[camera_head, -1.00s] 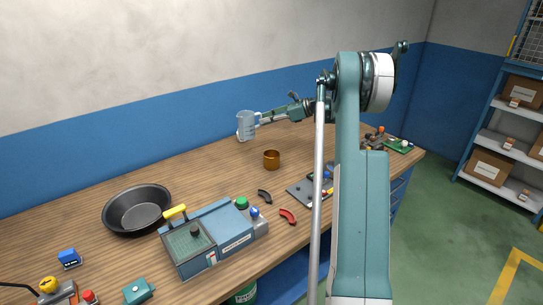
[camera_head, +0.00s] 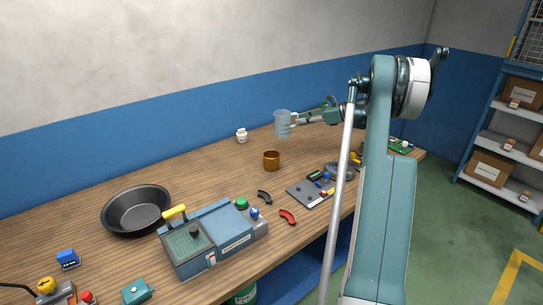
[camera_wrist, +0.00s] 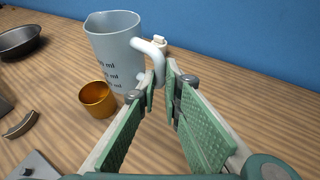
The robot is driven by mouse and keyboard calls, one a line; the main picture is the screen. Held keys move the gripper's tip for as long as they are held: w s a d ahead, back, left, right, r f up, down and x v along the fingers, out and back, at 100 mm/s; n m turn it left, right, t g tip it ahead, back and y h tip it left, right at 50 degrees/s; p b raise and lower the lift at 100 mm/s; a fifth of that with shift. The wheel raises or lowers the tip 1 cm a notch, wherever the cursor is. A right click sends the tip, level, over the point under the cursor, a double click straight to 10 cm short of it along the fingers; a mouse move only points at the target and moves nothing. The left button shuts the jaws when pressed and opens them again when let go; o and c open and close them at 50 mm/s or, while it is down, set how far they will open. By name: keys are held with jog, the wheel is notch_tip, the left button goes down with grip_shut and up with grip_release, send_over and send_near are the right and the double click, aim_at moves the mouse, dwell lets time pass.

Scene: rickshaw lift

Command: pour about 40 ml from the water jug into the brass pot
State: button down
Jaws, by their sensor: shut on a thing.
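The water jug (camera_head: 282,124) is a pale, see-through measuring jug with ml marks. My gripper (camera_head: 298,119) is shut on its handle at the jug's right side and holds it upright, seemingly above the bench. In the wrist view the jug (camera_wrist: 113,50) stands just ahead of my gripper (camera_wrist: 160,85), with the handle between the fingertips. The brass pot (camera_head: 271,161) stands upright on the bench, below and slightly left of the jug in the head view. In the wrist view the brass pot (camera_wrist: 97,99) is below the jug. I cannot see the water level.
A small white jar (camera_head: 241,136) stands to the left at the back. A black pan (camera_head: 137,209) and a blue-grey machine (camera_head: 213,240) are at the left. A dark plate with parts (camera_head: 313,192) and a red curved piece (camera_head: 288,217) lie in front. Bench around the pot is clear.

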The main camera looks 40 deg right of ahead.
aim_at(287, 126)
notch_tip(287, 126, down, 12)
jog(key=shift+r, duration=0.15)
dwell(0.3)
jog(key=shift+r, duration=0.1)
jog(key=shift+s+a+r+n+t+h+p, duration=0.6)
jog(key=shift+a+r+n+h+p, duration=0.5)
jog(key=shift+a+r+n, duration=0.8)
jog(key=shift+s+a+r+n+t+h+p, duration=0.55)
jog(key=shift+a+r+n+h+p, duration=0.5)
jog(key=shift+r, duration=1.3)
jog(key=shift+s+a+r+n+t+h+p, duration=0.6)
jog(key=shift+a+r+n+h+p, duration=0.15)
jog(key=shift+a+r+n+p, duration=1.2)
jog(key=shift+d+r+b, duration=0.25)
jog(key=shift+b, duration=0.2)
jog(key=shift+s+a+f+n+t+h+b, duration=0.15)
jog(key=shift+s+a+n+t+h+b, duration=0.15)
jog(key=shift+a+n+b, duration=0.45)
